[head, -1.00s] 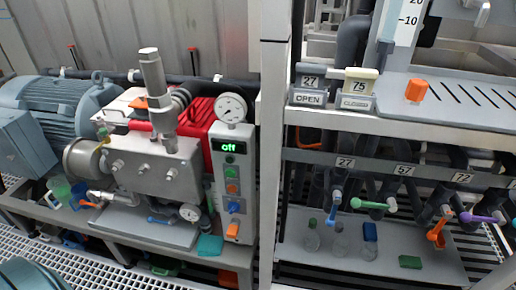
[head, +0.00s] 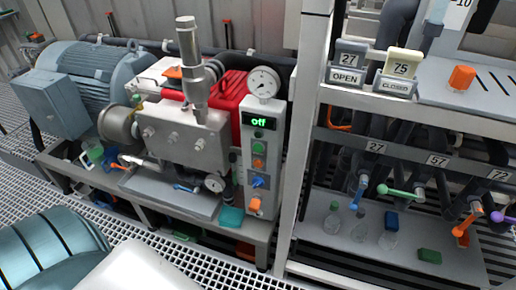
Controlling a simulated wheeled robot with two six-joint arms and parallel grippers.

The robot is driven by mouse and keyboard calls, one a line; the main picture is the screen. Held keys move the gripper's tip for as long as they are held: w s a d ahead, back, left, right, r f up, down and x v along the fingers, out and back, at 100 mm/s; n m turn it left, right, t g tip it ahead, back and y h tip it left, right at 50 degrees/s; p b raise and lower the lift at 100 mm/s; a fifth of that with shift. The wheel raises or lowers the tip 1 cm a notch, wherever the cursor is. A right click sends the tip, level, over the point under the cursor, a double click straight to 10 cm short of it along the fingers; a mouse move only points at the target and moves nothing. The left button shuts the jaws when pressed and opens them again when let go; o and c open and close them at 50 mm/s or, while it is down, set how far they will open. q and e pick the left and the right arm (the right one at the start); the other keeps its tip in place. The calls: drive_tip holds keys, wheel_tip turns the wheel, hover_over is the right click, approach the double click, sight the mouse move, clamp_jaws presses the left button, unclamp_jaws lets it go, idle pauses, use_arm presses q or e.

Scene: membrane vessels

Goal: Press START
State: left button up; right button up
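A grey upright control panel (head: 246,170) stands at the right end of the pump unit. Its small dark display (head: 258,122) reads "off" in green letters. Neither of my grippers shows in the head view.
A round gauge (head: 263,83) tops the panel. The pump block (head: 185,135) and blue motor (head: 80,85) lie left of it. A white frame post (head: 305,130) stands close on its right. A ribbed teal body (head: 45,255) and a smooth white shape (head: 140,272) fill the lower left.

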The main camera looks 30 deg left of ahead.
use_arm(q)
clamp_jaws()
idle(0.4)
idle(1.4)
